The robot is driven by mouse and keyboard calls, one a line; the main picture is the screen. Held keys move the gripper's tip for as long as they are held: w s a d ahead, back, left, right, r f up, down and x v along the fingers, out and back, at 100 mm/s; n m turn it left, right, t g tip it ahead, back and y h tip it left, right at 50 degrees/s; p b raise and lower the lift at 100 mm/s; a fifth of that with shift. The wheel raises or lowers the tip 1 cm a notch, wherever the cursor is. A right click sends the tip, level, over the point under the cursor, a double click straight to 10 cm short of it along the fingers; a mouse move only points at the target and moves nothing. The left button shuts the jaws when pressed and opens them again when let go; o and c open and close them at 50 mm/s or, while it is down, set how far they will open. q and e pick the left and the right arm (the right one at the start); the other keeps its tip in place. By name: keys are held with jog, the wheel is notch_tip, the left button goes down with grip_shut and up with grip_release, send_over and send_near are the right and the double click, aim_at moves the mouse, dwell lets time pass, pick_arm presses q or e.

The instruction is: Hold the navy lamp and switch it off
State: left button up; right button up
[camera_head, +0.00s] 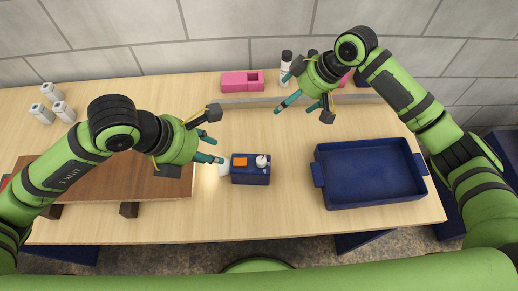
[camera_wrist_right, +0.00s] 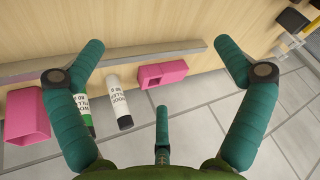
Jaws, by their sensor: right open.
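The navy lamp (camera_head: 252,178) is a small box on the table, with an orange square and a white knob on top. A pale lit end and a warm glow show at its left side. My left gripper (camera_head: 216,136) is open, its fingers pointing right, just left of and above the lamp's lit end. I cannot tell whether the lower fingertip touches it. My right gripper (camera_head: 307,107) is open and empty above the back of the table, well away from the lamp. Its spread fingers also show in the right wrist view (camera_wrist_right: 160,75).
A navy tray (camera_head: 372,197) stands on the right. A brown board (camera_head: 120,178) lies on the left under my left arm. Pink holders (camera_head: 236,83) and bottles (camera_wrist_right: 117,99) stand behind a grey rail (camera_wrist_right: 130,60). White containers (camera_head: 49,91) are at the back left.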

aim_at(251, 159)
jog(key=s+a+f+n, duration=0.1)
jog(key=s+a+n, duration=0.1)
jog(key=s+a, duration=0.1)
jog(key=s+a+f+n+g, duration=0.1)
jog(key=s+a+f+n, duration=0.1)
jog(key=s+a+n, duration=0.1)
jog(key=s+a+f+n, duration=0.1)
jog(key=s+a+n, duration=0.1)
jog(key=s, duration=0.3)
jog(key=shift+s+a+f+n+g+h, duration=0.15)
jog(key=shift+s+a+n+g+h, duration=0.2)
jog(key=shift+a, duration=0.2)
jog(key=x, duration=0.6)
jog(key=shift+s+a, duration=0.1)
jog(key=shift+s, duration=0.15)
jog(key=shift+a+f, duration=0.2)
jog(key=shift+f, duration=0.5)
